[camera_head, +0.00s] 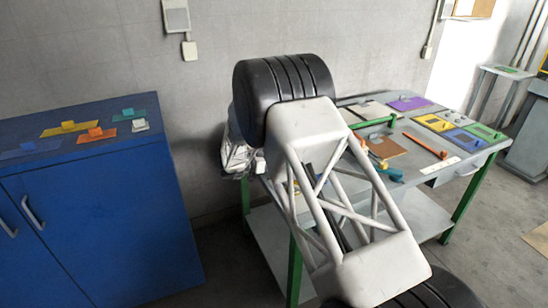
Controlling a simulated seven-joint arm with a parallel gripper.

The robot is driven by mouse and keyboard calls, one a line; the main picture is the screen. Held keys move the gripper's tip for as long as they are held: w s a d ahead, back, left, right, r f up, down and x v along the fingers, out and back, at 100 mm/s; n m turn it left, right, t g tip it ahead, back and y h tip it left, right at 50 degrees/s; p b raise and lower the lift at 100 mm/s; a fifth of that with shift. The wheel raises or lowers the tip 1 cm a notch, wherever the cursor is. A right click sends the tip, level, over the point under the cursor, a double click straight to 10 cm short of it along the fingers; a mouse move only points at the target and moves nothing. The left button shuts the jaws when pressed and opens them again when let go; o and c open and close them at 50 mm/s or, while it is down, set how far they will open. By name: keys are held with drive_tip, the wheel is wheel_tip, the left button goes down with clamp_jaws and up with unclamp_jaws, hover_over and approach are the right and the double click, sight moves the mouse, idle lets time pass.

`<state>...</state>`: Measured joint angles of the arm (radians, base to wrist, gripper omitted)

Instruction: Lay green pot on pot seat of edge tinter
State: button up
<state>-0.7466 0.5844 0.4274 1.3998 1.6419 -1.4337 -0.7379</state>
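I cannot make out a green pot for certain. A small teal-green piece (391,173) lies on the grey workbench (345,101), close to my arm and partly hidden by it. A long green bar (374,122) with an upright end stands farther back on the bench. A teal plate with a small knob (129,114) lies on the blue cabinet. I cannot tell which thing is the edge tinter or its pot seat. My white lattice arm link crosses the middle of the view and covers the bench's left part. I cannot make out my gripper's fingers.
The blue cabinet (95,220) at left also bears yellow (68,128), orange (95,134) and blue (28,148) plates. On the bench are purple (410,103), yellow, blue and green (485,132) plates, a brown board (388,148) and an orange-tipped rod (425,145).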

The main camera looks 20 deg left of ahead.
drive_tip(key=shift+f, duration=0.25)
drive_tip(key=o, duration=0.9)
drive_tip(key=shift+o, duration=0.7)
drive_tip(key=shift+s+d+f, duration=0.1)
drive_tip(key=shift+f, duration=0.05)
drive_tip(key=shift+s+a, duration=0.3)
drive_tip(key=v, duration=0.7)
drive_tip(key=shift+a+r, duration=0.15)
drive_tip(key=shift+r, duration=0.3)
drive_tip(key=shift+w, duration=0.15)
